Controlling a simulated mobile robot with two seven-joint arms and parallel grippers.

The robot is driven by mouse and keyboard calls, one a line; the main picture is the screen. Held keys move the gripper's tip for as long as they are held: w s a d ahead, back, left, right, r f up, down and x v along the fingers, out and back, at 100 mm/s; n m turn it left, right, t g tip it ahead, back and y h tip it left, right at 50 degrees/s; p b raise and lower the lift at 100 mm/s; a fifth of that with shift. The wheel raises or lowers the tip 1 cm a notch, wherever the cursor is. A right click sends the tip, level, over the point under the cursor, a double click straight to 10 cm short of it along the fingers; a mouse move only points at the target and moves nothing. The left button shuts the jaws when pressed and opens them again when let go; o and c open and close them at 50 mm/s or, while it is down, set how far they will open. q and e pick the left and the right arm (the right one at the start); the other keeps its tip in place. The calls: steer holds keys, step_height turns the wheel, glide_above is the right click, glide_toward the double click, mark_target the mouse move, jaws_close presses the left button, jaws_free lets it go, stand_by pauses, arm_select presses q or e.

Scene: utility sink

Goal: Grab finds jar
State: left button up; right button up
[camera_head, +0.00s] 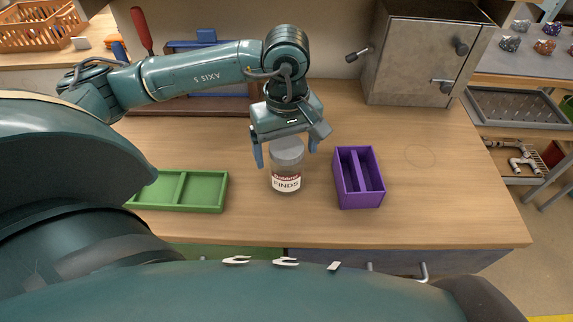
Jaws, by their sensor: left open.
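The finds jar (286,168) is a clear jar with a grey top and a label reading "FINDS". It stands upright on the wooden worktop, between a green tray and a purple box. My left gripper (287,155) is open, with its fingers pointing down on either side of the jar's upper part. The palm is above the jar's top. I cannot tell whether the fingers touch the glass. My right gripper is not in view.
A green divided tray (180,174) lies to the left and a purple divided box (340,182) to the right. A grey metal cabinet (408,62) stands at the back right. A red-handled tool (141,28) is at the back left. The worktop (450,195) is clear at the right.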

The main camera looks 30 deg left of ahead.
arm_select(q)
steer(key=shift+f, duration=0.4)
steer(key=shift+c, duration=0.3)
steer(key=c, duration=1.5)
